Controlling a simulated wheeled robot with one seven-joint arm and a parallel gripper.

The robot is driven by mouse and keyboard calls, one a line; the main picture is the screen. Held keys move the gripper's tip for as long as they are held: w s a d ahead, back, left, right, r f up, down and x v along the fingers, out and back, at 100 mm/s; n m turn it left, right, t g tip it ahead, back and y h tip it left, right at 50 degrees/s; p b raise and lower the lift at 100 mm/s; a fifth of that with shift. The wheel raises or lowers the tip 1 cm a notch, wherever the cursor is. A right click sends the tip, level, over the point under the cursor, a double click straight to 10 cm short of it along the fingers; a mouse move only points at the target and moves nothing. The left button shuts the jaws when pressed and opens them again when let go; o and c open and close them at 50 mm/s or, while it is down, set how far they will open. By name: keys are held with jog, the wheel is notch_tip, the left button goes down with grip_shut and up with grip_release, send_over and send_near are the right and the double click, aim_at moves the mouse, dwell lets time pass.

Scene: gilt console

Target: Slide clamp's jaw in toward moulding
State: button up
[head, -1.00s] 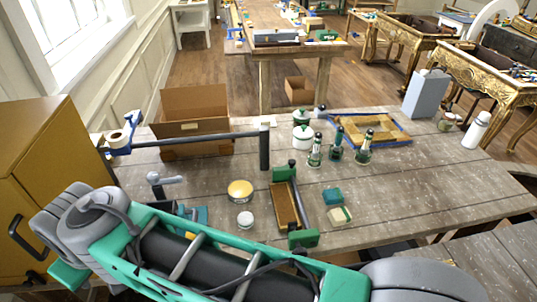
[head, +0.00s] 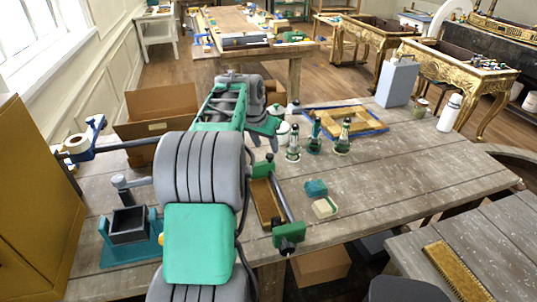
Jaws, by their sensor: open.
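The green clamp (head: 289,232) lies on the grey plank workbench, just right of my arm. Its dark bar runs away from me between a near green jaw with a dark knob and a far green jaw (head: 264,166). A brown-gold moulding (head: 266,201) lies along the left side of the bar, between the jaws. My arm partly covers its left side, and I cannot tell whether the near jaw touches it. My arm rises through the middle of the head view and bends over the back of the bench.
A teal block (head: 315,188) and a cream-topped block (head: 325,207) lie right of the clamp. Several green bottles (head: 314,137) stand behind. A teal vise (head: 125,250) sits at left. A white bottle (head: 449,113) stands at the right back. The bench's right part is clear.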

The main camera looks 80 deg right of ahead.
aim_at(270, 155)
jog(key=p+x, duration=0.1)
jog(key=x, duration=0.4)
jog(key=shift+d+f, duration=0.15)
jog(key=shift+f, duration=0.2)
grip_shut()
dwell(1.0)
